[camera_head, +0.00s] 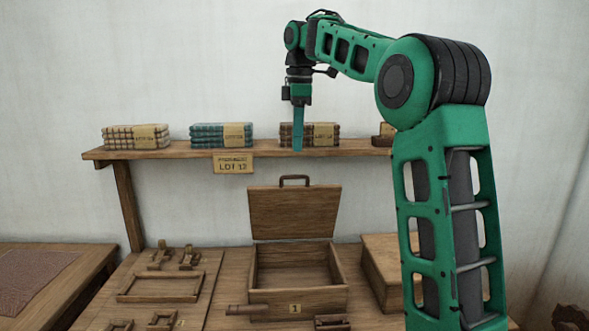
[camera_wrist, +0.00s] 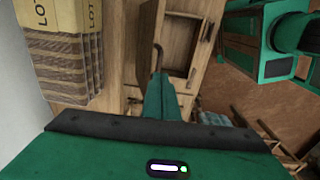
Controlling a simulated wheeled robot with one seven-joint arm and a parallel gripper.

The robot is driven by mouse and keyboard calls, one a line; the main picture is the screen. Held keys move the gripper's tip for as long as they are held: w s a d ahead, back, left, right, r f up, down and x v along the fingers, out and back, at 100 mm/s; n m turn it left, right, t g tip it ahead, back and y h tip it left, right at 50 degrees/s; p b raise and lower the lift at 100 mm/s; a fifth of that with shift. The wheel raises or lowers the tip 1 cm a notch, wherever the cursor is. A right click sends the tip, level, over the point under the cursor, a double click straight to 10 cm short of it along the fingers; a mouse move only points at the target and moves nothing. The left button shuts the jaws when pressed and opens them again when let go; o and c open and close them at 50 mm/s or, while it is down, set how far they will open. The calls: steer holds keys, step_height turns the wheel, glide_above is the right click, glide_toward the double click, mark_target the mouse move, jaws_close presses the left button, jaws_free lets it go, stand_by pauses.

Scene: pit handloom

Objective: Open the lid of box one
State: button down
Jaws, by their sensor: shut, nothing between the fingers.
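Box one (camera_head: 325,299) is a wooden box with a "1" label on its front, standing on the table in the head view. Its lid (camera_head: 294,214) stands upright at the back edge, so the box is open and its inside looks empty. A dark handle (camera_head: 294,178) is on the lid's top edge. My gripper (camera_head: 298,147) points down in front of the shelf, above the lid handle and apart from it. Its teal fingers are together and empty. In the wrist view the fingers (camera_wrist: 161,80) point towards the lid handle (camera_wrist: 157,48).
A wall shelf (camera_head: 170,153) with several bundles (camera_head: 221,134) and a LOT 13 sign (camera_head: 233,164) is close behind my gripper. A second wooden box (camera_head: 380,262) stands right of box one. Wooden frames (camera_head: 160,287) lie to the left.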

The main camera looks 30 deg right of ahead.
mark_target(298, 177)
steer(key=s+f+m+t+y, duration=0.1)
steer(key=s+f+t+y, duration=0.1)
steer(key=s+t, duration=0.65)
steer(key=shift+m+g, duration=0.3)
steer(key=shift+g, duration=0.55)
steer(key=x, duration=0.9)
steer(key=shift+s+f, duration=0.15)
steer(key=shift+s, duration=0.1)
steer(key=shift+w+d, duration=0.15)
steer(key=shift+w, duration=0.5)
